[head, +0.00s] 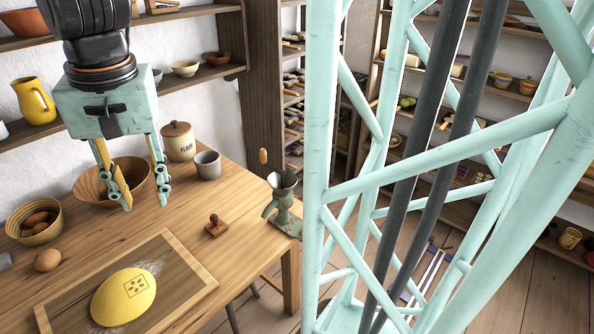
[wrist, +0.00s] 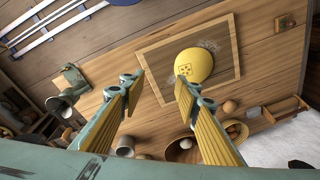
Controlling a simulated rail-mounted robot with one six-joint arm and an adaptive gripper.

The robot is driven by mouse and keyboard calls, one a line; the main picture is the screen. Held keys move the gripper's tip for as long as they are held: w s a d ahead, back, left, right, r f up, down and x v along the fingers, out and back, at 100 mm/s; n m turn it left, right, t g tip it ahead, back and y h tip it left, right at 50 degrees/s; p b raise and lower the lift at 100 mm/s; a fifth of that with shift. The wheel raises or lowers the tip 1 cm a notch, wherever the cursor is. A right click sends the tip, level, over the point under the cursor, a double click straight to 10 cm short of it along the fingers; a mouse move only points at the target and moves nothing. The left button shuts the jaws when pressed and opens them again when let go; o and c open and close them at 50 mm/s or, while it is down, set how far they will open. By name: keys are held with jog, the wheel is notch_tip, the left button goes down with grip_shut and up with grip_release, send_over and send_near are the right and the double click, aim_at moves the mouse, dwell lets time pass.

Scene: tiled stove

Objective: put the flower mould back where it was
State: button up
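A small brown wooden stamp with a knob handle (head: 216,226), which looks to be the flower mould, stands upright on the table right of the board. Its underside is hidden, and I cannot make it out in the wrist view. A yellow dough loaf (head: 122,298) lies on the framed board (head: 203,287) and bears a square imprint with petal-like marks; the loaf also shows in the wrist view (wrist: 197,63). My gripper (head: 146,203) is open and empty above the table, left of the stamp and apart from it. Its spread fingers (wrist: 155,84) show in the wrist view.
A green grinder (head: 281,203) stands at the table's right edge. A large wooden bowl (head: 90,187), a flour jar (head: 178,142) and a grey cup (head: 207,165) stand at the back. A basket of eggs (head: 20,219) and a loose egg (head: 47,260) are at left.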

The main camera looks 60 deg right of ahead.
jog(key=s+a+r+n+t, duration=0.1)
jog(key=s+a+r+n, duration=0.2)
jog(key=s, duration=0.6)
jog(key=s+a+r+n+t, duration=0.1)
jog(key=s+a+r+n, duration=0.2)
jog(key=s, duration=0.6)
jog(key=shift+s+a+n, duration=0.25)
jog(key=shift+a+n, duration=1.15)
jog(key=shift+n, duration=0.1)
jog(key=shift+s+r, duration=0.1)
jog(key=shift+d, duration=0.15)
